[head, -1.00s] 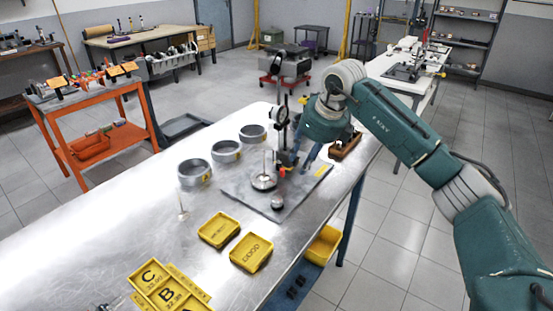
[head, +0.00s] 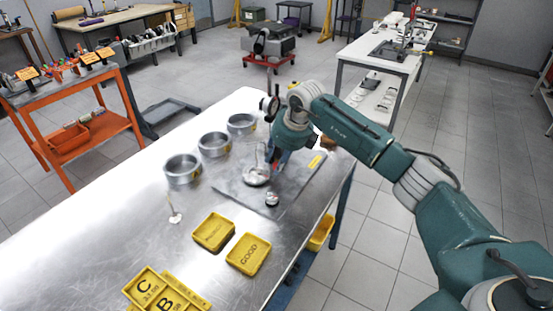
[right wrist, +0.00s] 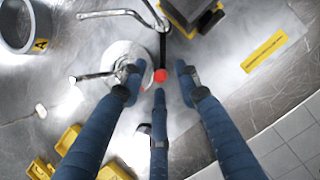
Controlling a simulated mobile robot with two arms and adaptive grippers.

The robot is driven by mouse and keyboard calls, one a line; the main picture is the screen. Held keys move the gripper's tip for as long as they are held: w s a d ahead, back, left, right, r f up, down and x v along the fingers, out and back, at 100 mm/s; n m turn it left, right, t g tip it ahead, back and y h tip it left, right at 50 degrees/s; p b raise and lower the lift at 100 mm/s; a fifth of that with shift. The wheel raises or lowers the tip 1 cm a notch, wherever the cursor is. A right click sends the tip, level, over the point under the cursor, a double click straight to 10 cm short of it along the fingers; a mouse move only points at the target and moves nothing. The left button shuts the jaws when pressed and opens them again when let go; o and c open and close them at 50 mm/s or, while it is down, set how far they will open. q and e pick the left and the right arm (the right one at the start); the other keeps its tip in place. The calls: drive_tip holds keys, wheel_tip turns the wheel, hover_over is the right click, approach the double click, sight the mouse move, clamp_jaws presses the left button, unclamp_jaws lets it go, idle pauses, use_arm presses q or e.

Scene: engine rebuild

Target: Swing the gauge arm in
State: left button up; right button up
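The gauge stand's upright (head: 270,108) rises behind the grey plate (head: 228,186) on the metal table. In the right wrist view the gauge arm (right wrist: 162,45) is a thin dark bar ending in a red tip (right wrist: 160,75). My right gripper (right wrist: 160,85) is open, its blue fingers spread around the red tip with visible gaps at the sides. In the head view the right gripper (head: 276,158) hides most of the arm. A round metal base (right wrist: 128,62) lies below the fingers; it also shows in the head view (head: 256,177). My left gripper is out of view.
Three metal rings (head: 183,170) stand left of the plate. Yellow trays (head: 213,232) and the GOOD tray (head: 248,254) lie in front of it. A small round metal piece (head: 272,199) sits near the plate's front. Bare table lies at the left.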

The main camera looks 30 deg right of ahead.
drive_tip(key=shift+f, duration=0.35)
drive_tip(key=shift+w, duration=0.1)
drive_tip(key=shift+c, duration=0.3)
clamp_jaws()
drive_tip(key=shift+r, duration=0.1)
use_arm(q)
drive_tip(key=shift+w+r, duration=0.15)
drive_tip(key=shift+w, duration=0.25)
